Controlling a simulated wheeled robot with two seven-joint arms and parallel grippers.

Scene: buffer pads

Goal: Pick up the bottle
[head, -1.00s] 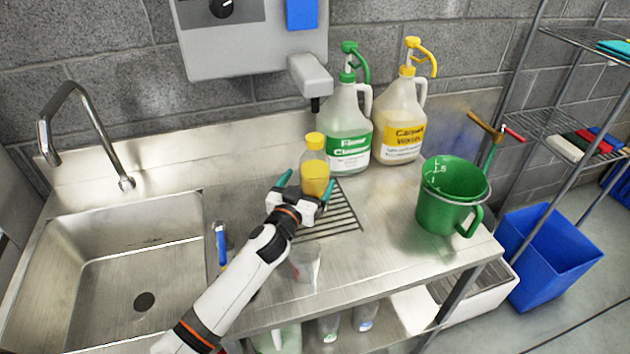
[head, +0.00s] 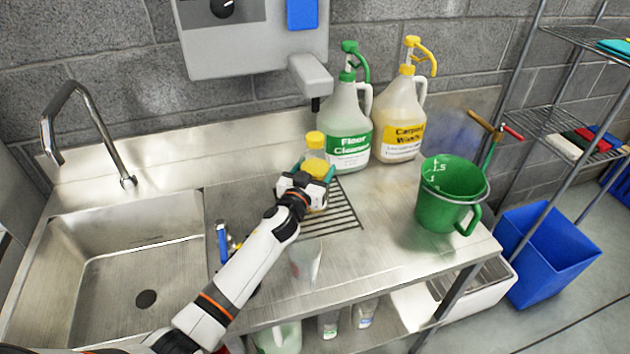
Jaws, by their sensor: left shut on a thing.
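A small clear bottle (head: 314,141) with a yellow cap and yellow liquid stands over the slotted drain area of the steel counter, in front of the floor cleaner jug. My left gripper (head: 316,172) is around the bottle's body from the front, with its teal fingers on both sides, shut on it. The gripper hides much of the lower bottle, and I cannot tell whether its base touches the counter. My right gripper is not in view.
A floor cleaner jug (head: 348,122) and a yellow-labelled jug (head: 401,118) stand close behind. A clear cup (head: 305,262) is beside my forearm. A green pitcher (head: 449,207) stands right; the sink (head: 70,232) is left.

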